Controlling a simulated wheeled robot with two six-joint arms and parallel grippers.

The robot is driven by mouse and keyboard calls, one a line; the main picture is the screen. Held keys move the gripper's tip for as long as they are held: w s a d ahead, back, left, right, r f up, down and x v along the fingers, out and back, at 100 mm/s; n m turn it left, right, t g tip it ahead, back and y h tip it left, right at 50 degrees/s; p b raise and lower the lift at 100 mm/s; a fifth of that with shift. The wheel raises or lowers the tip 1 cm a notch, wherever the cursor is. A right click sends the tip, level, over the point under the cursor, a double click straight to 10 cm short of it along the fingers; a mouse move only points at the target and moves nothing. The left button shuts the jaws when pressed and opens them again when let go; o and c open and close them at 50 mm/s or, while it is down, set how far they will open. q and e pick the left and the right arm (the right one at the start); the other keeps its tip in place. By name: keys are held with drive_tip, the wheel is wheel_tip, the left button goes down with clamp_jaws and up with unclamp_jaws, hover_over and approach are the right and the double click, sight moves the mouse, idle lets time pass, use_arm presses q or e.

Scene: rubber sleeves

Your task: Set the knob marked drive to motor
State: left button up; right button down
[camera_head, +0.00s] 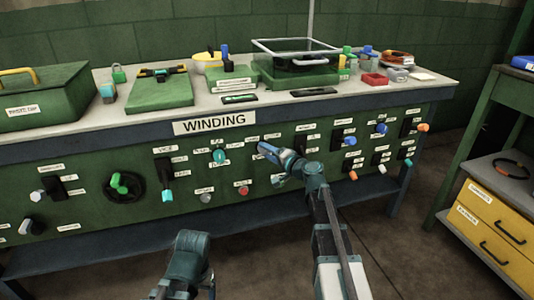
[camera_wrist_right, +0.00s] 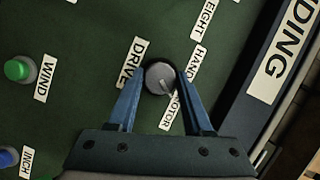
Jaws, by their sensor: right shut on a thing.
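The drive knob (camera_wrist_right: 157,77) is a round grey knob on the green panel in the right wrist view. Its label DRIVE (camera_wrist_right: 132,62) is on its left, HAND (camera_wrist_right: 196,64) on its right and MOTOR (camera_wrist_right: 169,111) below it. A pale pointer line on the knob points down and right, toward the MOTOR label. My right gripper (camera_wrist_right: 161,78) has its blue fingers on either side of the knob and is shut on it. In the head view my right gripper (camera_head: 264,148) is at the panel and hides the knob. My left jaws do not show.
A green WIND button (camera_wrist_right: 19,69) and a blue button (camera_wrist_right: 8,157) sit left of the knob. In the head view the WINDING sign (camera_head: 214,123) is above left, and a teal knob (camera_head: 219,156) and red button (camera_head: 243,190) are nearby. The bench top (camera_head: 275,106) overhangs the panel.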

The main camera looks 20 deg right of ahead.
drive_tip(key=shift+c, duration=1.5)
unclamp_jaws()
drive_tip(key=p+v, duration=0.1)
drive_tip(key=v, duration=1.2)
drive_tip(key=shift+s+d+p, duration=0.2)
drive_tip(key=shift+s+p, duration=0.15)
drive_tip(key=shift+p, duration=0.05)
